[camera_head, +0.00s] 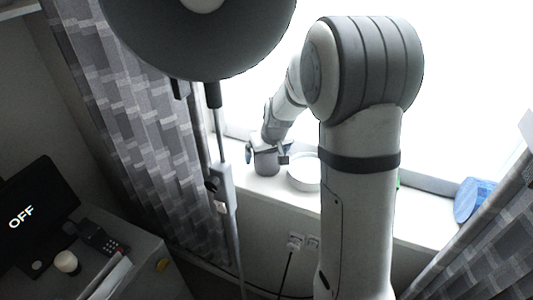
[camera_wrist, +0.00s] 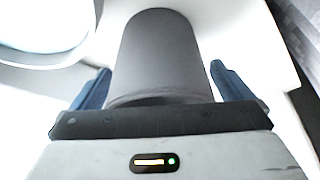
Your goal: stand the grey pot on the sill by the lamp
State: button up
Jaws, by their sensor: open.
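The grey pot (camera_head: 266,163) is on the white window sill (camera_head: 423,218), close to the right of the lamp's pole in the head view. The lamp (camera_head: 205,45) has a big dark round shade at the top and a thin upright stand. My gripper (camera_head: 268,152) is at the pot, its jaws apart. In the wrist view the pot (camera_wrist: 160,50) lies between the two blue fingers of my gripper (camera_wrist: 160,69), with a gap showing on each side. The pot's near end is hidden by the gripper body.
A white round dish (camera_head: 304,173) stands on the sill just right of the pot; it also shows in the wrist view (camera_wrist: 38,28). A blue object (camera_head: 472,199) is at the sill's right end. Patterned curtains (camera_head: 150,120) hang at both sides.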

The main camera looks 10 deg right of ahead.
jog(key=v, duration=1.2)
jog(key=s+f+m+g, duration=0.1)
jog(key=s, duration=2.3)
jog(key=shift+a+f+m+g+h, duration=0.25)
jog(key=shift+a+m+g+h, duration=0.05)
jog(key=shift+a+m+g, duration=0.1)
